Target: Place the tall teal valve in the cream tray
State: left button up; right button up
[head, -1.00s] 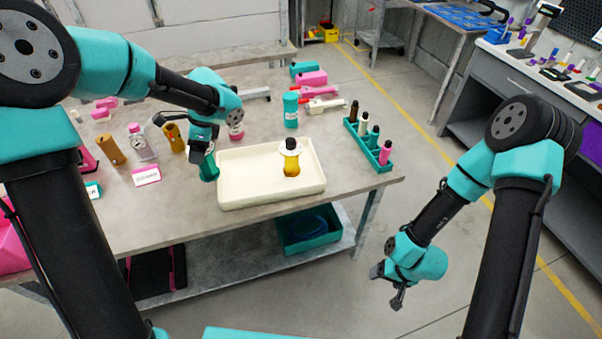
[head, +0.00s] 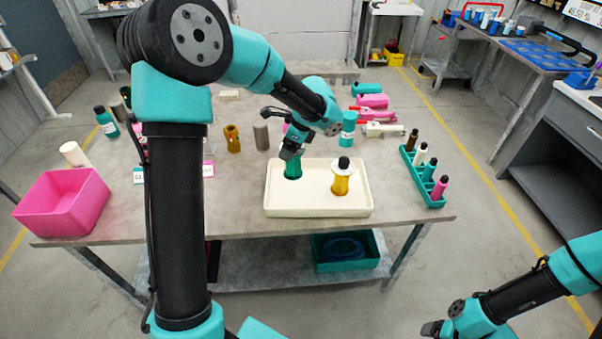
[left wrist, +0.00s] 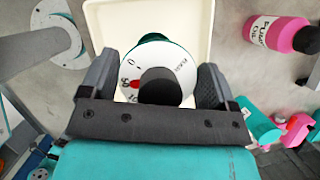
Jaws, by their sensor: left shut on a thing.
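The tall teal valve (head: 293,169) stands upright in my left gripper (head: 291,152), over the left part of the cream tray (head: 318,211). Its base is at or just above the tray floor; I cannot tell if it touches. In the left wrist view the valve's white dial (left wrist: 177,62) and black knob (left wrist: 159,87) sit between the two fingers, with the cream tray (left wrist: 104,22) below. A yellow valve (head: 341,184) with a white disc and black knob stands in the tray's right part. My right gripper (head: 434,328) is low at the right, off the table, its jaws unclear.
A pink bin (head: 63,203) is at the table's left.

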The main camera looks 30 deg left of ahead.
aim_at(291, 164)
pick_arm(q)
jog(key=shift+f, duration=2)
jog(key=shift+f, duration=1.9)
jog(key=shift+f, duration=0.1)
jog(key=o, duration=1.4)
jog(key=shift+c, duration=0.2)
jog(key=v, duration=1.2)
